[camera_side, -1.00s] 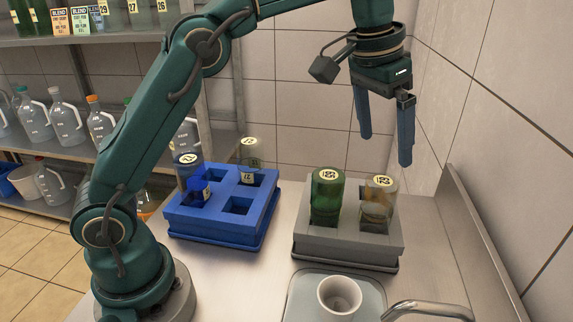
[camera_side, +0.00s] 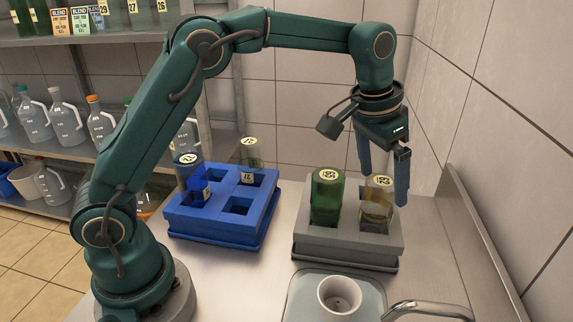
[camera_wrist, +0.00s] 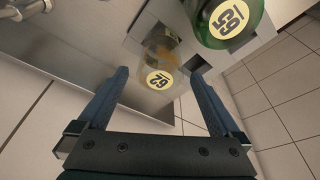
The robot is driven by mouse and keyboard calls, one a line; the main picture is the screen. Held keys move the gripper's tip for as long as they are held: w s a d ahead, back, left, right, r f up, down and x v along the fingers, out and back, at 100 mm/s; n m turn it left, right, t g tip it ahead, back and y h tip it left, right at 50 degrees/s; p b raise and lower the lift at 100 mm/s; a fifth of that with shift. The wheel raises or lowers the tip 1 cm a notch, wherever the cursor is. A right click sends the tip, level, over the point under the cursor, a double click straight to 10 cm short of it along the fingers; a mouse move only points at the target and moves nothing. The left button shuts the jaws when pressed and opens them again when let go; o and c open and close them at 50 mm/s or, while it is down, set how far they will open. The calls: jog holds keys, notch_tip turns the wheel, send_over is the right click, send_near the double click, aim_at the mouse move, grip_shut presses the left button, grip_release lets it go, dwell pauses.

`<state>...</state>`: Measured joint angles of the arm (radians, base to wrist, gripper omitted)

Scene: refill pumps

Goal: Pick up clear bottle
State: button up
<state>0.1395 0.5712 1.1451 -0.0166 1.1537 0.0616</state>
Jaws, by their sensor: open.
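A clear bottle (camera_side: 376,208) with brownish contents and a round yellow label on top stands upright in the right slot of the grey rack (camera_side: 345,246). In the wrist view its label reads 62 (camera_wrist: 160,79). My gripper (camera_side: 382,190) is open, its blue fingers lowered around the upper part of this bottle in the side view. In the wrist view the bottle's top lies between and just beyond the two fingertips (camera_wrist: 160,82). I cannot tell whether a finger touches it. A green bottle (camera_side: 326,200) labelled 65 stands in the left slot, also showing in the wrist view (camera_wrist: 228,22).
A blue rack (camera_side: 222,228) at left holds a blue bottle (camera_side: 188,182) and a clear one (camera_side: 250,160); some slots are empty. A white cup (camera_side: 338,295) stands on a tray in front, near a metal tap (camera_side: 430,309). Walls stand close behind and right.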

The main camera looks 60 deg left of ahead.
jog(key=shift+x, duration=2.5)
jog(key=shift+s, duration=0.1)
jog(key=c, duration=1.5)
jog(key=shift+r, duration=0.15)
jog(key=shift+r, duration=4.9)
